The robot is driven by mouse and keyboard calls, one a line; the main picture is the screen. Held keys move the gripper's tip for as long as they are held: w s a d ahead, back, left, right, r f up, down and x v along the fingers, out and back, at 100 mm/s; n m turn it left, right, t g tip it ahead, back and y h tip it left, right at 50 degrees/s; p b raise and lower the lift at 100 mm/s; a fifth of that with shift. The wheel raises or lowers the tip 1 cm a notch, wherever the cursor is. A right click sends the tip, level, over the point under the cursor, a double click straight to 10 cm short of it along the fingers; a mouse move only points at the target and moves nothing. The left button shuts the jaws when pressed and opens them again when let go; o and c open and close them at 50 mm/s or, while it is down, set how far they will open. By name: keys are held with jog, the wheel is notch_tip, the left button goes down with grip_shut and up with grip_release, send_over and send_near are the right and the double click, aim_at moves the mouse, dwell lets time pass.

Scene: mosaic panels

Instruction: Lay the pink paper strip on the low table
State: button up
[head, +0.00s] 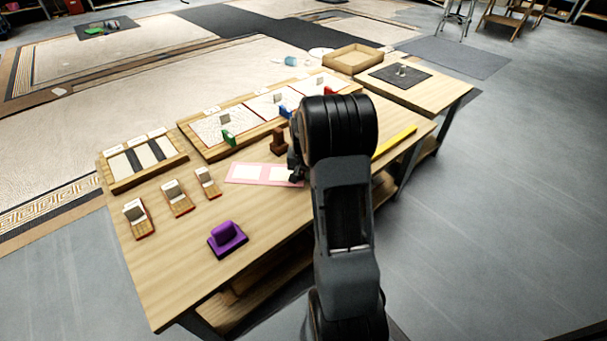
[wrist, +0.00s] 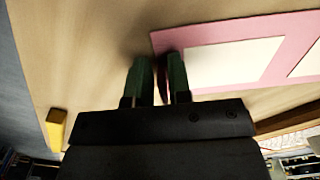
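The pink paper strip (head: 247,173) with pale panels lies on the wooden table top, in front of the long rack. In the wrist view the strip (wrist: 215,35) fills the upper right, and its near end passes by my fingertips. My gripper (head: 295,172) is low at the strip's right end, partly hidden by my arm. In the wrist view my gripper (wrist: 161,70) has its two green fingers a little apart. A dark reddish sliver shows between them, against the right finger; whether it is the strip's shaded end I cannot tell.
A brown block (head: 279,141) stands behind the strip. A purple block (head: 228,238) and several small card holders (head: 178,200) stand at front left. A yellow bar (head: 394,142) lies right. A side table (head: 441,92) bears an open tray (head: 352,60) and a dark mat (head: 391,77).

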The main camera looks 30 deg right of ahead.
jog(key=shift+o, duration=0.9)
notch_tip(320, 180, up, 12)
jog(key=p, duration=0.4)
jog(key=s+a+r+n+t, duration=0.2)
jog(key=s+a+r+n, duration=0.2)
jog(key=s+a, duration=1.2)
jog(key=a+n, duration=0.3)
jog(key=shift+s+r+n+t, duration=0.2)
jog(key=shift+s+n+t, duration=0.1)
jog(key=shift+t, duration=0.1)
jog(key=shift+a+p, duration=0.1)
jog(key=shift+p, duration=0.2)
